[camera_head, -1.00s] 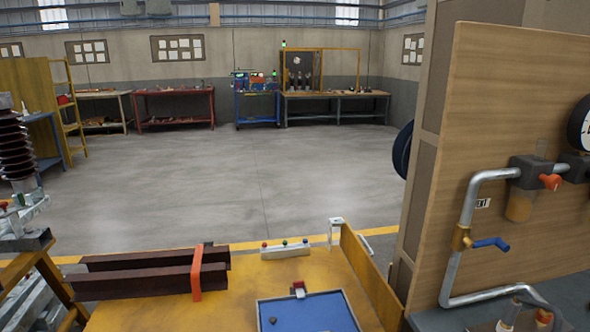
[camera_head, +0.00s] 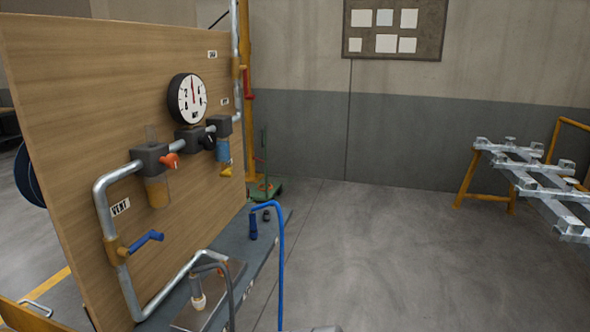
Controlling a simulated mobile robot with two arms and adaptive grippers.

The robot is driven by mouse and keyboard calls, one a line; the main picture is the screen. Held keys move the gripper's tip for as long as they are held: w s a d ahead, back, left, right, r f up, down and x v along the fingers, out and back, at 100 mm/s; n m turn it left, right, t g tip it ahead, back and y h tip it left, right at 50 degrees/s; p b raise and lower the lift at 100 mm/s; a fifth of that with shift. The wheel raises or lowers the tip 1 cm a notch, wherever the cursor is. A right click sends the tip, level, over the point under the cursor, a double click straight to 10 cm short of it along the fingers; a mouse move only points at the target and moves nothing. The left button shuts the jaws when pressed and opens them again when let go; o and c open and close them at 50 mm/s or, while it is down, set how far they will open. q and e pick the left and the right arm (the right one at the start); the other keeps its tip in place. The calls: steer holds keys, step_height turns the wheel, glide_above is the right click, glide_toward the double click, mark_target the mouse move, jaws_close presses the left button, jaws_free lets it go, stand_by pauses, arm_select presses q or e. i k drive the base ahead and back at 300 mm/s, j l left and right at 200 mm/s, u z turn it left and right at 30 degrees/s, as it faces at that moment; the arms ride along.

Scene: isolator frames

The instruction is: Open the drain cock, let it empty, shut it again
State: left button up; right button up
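A pipe panel (camera_head: 60,120) stands at the left. A blue-handled valve (camera_head: 140,243) sits on its lower pipe near a label that seems to read VENT (camera_head: 120,207). A dark block with an orange knob (camera_head: 170,160) carries an amber bowl (camera_head: 157,192). Right of it, another dark block carries a blue bowl (camera_head: 223,150) with a small yellow part (camera_head: 226,171) below. Which fitting is the drain cock I cannot tell for sure, nor whether any valve is open. Neither gripper shows in the head view.
A round gauge (camera_head: 187,98) is on the panel. Below, a grey bench (camera_head: 205,285) holds a metal tray, a hose end and a blue hose (camera_head: 281,260). A metal frame on yellow trestles (camera_head: 535,180) stands at the right. The floor between is clear.

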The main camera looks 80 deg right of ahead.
mark_target(226, 173)
steer(key=z, duration=2.1)
steer(key=l+z, duration=0.15)
steer(key=i, duration=0.05)
